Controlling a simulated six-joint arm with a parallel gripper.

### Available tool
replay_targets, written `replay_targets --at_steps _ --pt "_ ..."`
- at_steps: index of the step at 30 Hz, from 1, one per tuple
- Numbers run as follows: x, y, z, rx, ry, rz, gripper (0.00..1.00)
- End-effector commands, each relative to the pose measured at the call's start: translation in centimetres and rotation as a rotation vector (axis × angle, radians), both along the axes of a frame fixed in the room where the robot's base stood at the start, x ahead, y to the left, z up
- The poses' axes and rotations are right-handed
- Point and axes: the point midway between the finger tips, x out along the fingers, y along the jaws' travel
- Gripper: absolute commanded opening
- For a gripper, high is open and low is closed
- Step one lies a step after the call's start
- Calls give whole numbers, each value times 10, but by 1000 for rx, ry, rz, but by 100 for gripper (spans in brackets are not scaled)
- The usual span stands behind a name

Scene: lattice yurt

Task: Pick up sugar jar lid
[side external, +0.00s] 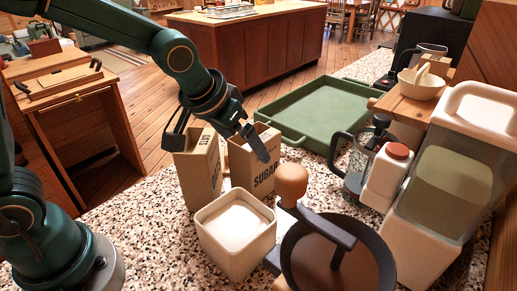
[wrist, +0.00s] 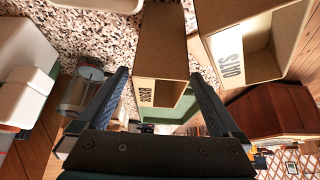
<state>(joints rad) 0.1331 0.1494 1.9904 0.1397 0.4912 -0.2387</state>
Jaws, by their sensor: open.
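A cream square jar (side external: 235,240) stands on the speckled counter in front of the cartons in the side view. Its pale top (side external: 236,217) sits inside the rim; I cannot tell whether this is a lid or contents. An open tan carton marked SUGAR (side external: 254,163) stands behind it and also shows between my fingers in the wrist view (wrist: 160,40). The fingers also show spread in the wrist view (wrist: 160,80). No separate lid labelled sugar can be made out.
A second carton (side external: 201,170) stands left of the sugar carton. A dark round pan (side external: 310,265) with a wooden-knobbed tool (side external: 291,184) is at the front right. A green tray (side external: 325,108) lies behind. A red-capped bottle (side external: 388,178) and a clear-sided container (side external: 450,185) crowd the right.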

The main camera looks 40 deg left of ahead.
Motion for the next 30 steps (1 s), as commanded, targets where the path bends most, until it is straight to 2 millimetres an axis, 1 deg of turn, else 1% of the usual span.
replay_targets --at_steps 1,3,9,14,17,20,23,24,27,30 --pt "-4 0 9 -2 -6 0 100" --pt "-10 0 21 -2 -7 0 100" --pt "-24 0 45 -1 -4 0 100" --pt "-32 0 54 0 -1 0 100" --pt "-43 5 58 -1 1 3 100" --pt "-66 12 61 0 2 7 100" --pt "-96 20 60 0 7 9 100" --pt "-108 23 58 0 10 9 100" --pt "-135 27 52 0 16 8 100" --pt "-154 29 44 1 20 5 100"
